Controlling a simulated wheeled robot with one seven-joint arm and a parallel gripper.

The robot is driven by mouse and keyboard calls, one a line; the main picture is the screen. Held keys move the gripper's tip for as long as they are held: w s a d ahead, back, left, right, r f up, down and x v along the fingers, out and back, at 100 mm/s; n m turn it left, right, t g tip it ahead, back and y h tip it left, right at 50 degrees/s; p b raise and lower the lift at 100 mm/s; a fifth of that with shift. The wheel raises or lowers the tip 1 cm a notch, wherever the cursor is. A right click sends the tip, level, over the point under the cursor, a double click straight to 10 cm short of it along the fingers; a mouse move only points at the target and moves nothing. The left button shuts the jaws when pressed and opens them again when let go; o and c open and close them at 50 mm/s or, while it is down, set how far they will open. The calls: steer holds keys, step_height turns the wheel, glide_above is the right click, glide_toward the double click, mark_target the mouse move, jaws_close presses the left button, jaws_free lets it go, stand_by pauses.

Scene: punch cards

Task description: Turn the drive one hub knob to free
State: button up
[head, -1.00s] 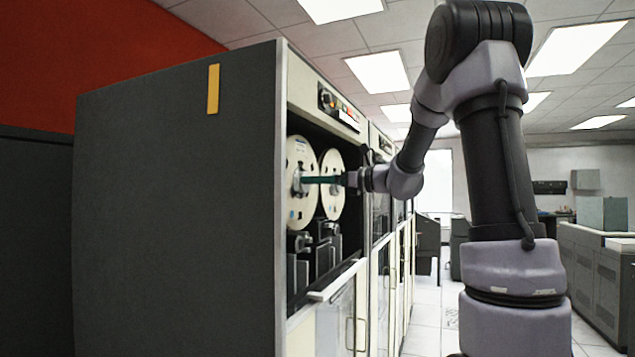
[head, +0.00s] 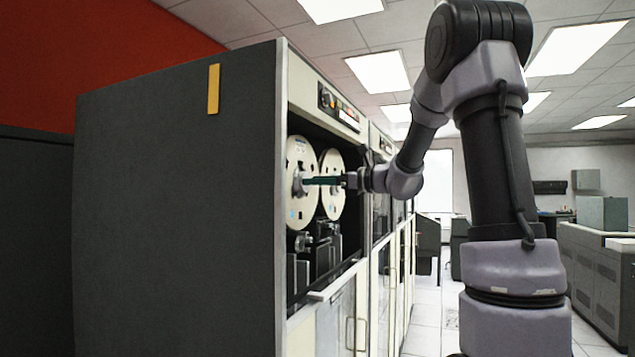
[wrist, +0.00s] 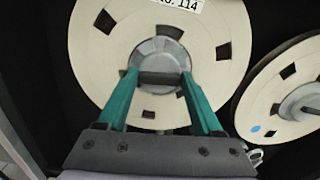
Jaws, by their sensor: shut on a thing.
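The tape drive (head: 180,200) is a tall dark cabinet with a cream front frame, at the left in the head view. Two cream reels sit in its open bay, the near reel (head: 298,160) and the other reel (head: 332,205). The hub knob (wrist: 158,62) is a grey disc with a dark bar across it, at the middle of the near reel in the wrist view. My gripper (wrist: 158,78) has green fingers, one on each side of the knob's bar, and is shut on it. The bar lies nearly level in the wrist view. The fingertips partly cover the hub.
The other reel's hub (wrist: 310,105) is close on the right in the wrist view. A cream ledge (head: 335,282) juts out below the bay. More cabinets line the row beyond. The aisle floor (head: 425,315) is clear; grey machines (head: 597,265) stand at the right.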

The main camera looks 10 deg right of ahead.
steer(key=shift+s+a+f+n, duration=0.1)
steer(key=shift+n, duration=2.6)
steer(key=shift+s+d+f+n, duration=0.1)
steer(key=shift+f+n, duration=0.05)
steer(key=shift+n, duration=2.55)
steer(key=shift+a+f+n, duration=0.1)
steer(key=shift+n, duration=2.6)
steer(key=o, duration=1.4)
steer(key=shift+c, duration=0.2)
